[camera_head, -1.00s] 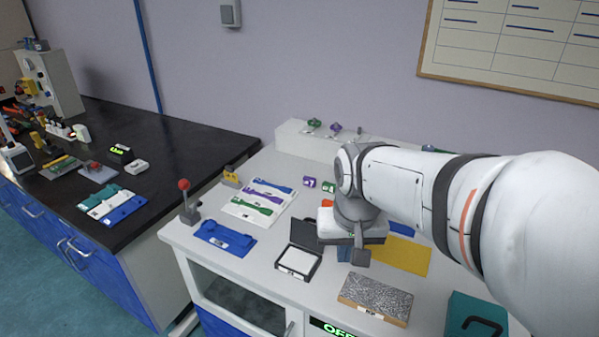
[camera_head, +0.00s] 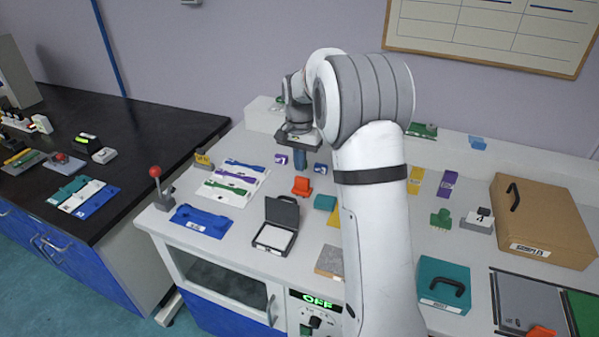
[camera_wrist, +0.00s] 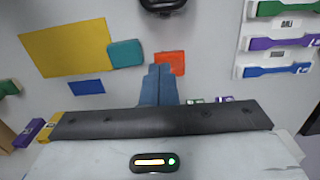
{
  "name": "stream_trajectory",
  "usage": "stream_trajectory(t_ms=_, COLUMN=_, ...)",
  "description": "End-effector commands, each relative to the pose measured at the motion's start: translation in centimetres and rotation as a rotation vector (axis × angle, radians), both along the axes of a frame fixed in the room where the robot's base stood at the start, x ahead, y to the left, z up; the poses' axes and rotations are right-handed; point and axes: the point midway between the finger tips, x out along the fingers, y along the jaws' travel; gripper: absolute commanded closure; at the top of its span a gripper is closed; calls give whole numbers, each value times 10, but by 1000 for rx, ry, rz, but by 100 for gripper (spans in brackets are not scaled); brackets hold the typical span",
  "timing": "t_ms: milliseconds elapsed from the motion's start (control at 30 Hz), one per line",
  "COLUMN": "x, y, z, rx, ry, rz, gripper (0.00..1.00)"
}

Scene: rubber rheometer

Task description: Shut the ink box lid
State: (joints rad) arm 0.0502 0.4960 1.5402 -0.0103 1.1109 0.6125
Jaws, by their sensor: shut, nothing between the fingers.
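The ink box is a small black case (camera_head: 268,243) with a white pad inside, on the light bench. Its black lid (camera_head: 282,211) stands open, raised at the back edge of the case. A dark rounded part at the top edge of the wrist view (camera_wrist: 163,4) seems to belong to it; the rest is cut off. My gripper (camera_head: 299,166) is behind the box and above the bench, its blue fingers pointing down, apart from the lid. The fingers are together and empty (camera_wrist: 158,85).
An orange piece (camera_head: 302,186) and a teal block (camera_head: 325,202) lie near my gripper. A blue tray (camera_head: 201,221) and a red-knobbed lever (camera_head: 156,173) are left of the box. A teal case (camera_head: 444,285) stands at the front right.

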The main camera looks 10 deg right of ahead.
Motion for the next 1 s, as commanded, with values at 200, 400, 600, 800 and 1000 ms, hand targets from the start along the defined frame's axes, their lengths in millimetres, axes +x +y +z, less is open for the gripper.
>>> stream_trajectory(t_ms=200, x=-2, y=-1, z=-44, rx=1, ry=7, rz=0, gripper=100)
stream_trajectory(t_ms=400, x=-2, y=-1, z=-85, rx=0, ry=5, rz=0, gripper=100)
stream_trajectory(t_ms=600, x=-22, y=15, z=-76, rx=0, ry=0, rz=1, gripper=100)
stream_trajectory(t_ms=800, x=-31, y=21, z=-74, rx=0, ry=0, rz=1, gripper=100)
stream_trajectory(t_ms=1000, x=-31, y=21, z=-74, rx=0, ry=0, rz=0, gripper=100)
